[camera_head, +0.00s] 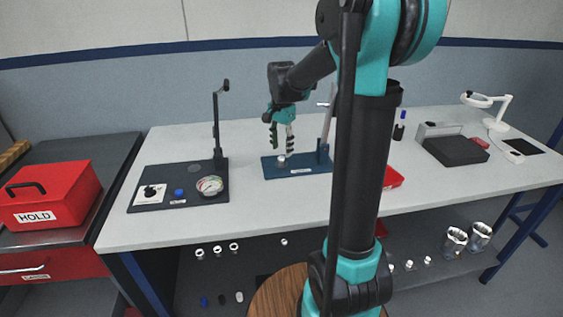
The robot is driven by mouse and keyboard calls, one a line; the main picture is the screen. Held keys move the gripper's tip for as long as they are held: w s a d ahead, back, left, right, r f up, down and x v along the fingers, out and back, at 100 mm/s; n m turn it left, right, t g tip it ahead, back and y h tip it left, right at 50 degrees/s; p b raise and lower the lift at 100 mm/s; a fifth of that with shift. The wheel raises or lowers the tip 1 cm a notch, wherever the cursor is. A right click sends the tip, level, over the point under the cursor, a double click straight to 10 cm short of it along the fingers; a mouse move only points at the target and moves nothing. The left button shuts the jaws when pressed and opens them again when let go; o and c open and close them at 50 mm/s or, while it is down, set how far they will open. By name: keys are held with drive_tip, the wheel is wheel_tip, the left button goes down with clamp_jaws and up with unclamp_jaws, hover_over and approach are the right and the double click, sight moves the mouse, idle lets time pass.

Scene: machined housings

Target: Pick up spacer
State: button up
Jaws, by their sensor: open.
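My gripper (282,149) points down over the dark blue press base (305,170) on the bench, with its two fingers apart. A small silvery part (281,161) sits on the left of that base, just below the fingertips; it looks apart from them, but the gap is too small to judge. It may be the spacer; it is too small to tell. Several small silvery ring-like parts (217,250) stand on the lower shelf under the bench, and any of them could be a spacer too.
A dark fixture with a gauge (210,185) and upright post stands at left on the grey bench (262,212). A red HOLD box (50,196) is far left. A red tray (393,178), dark box (457,150) and white lamp (497,122) lie right. My arm hides the middle.

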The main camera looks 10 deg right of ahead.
sight(281, 158)
drive_tip(key=shift+f, duration=2.3)
clamp_jaws()
